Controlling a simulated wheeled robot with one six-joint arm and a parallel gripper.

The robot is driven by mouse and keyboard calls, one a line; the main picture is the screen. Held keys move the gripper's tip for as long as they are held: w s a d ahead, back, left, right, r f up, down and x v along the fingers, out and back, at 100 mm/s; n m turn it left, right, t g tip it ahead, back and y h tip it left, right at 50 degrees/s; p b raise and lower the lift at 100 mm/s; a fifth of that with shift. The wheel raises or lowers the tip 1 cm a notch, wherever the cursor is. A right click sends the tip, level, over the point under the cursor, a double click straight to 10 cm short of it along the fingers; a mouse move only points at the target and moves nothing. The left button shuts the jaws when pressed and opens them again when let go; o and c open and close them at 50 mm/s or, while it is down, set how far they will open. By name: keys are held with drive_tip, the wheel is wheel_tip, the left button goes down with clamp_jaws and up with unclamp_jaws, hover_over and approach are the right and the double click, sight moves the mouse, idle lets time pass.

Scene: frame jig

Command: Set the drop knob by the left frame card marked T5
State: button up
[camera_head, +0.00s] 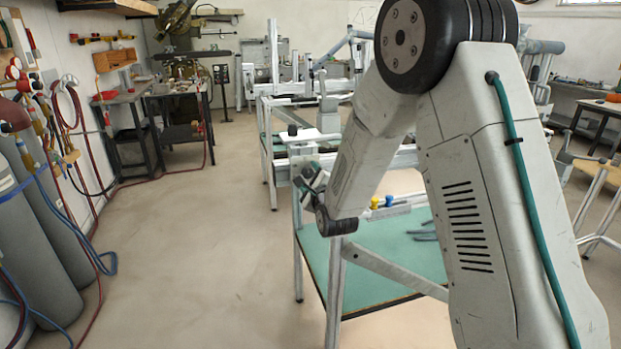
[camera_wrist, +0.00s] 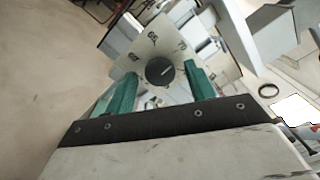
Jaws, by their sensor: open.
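A round black knob (camera_wrist: 160,71) with a pale pointer line sits on a light dial plate (camera_wrist: 139,47) in the wrist view. Marks that look like 60, 65 and 70 are printed around it. The pointer line slants up and right, roughly towards the 70 side. My gripper (camera_wrist: 159,77) is open, its green fingers on the left and right of the knob with gaps showing. I cannot tell how deep the fingers reach around it. In the head view my gripper (camera_head: 307,177) is small at the frame's near left end. I cannot read a T5 card in either view.
A green-topped bench (camera_head: 385,250) with metal rails lies under and right of my arm. Gas cylinders (camera_head: 35,240) stand at the left wall. The floor (camera_head: 190,260) between is clear.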

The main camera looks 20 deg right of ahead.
drive_tip(key=c, duration=1)
drive_tip(key=shift+o, duration=0.2)
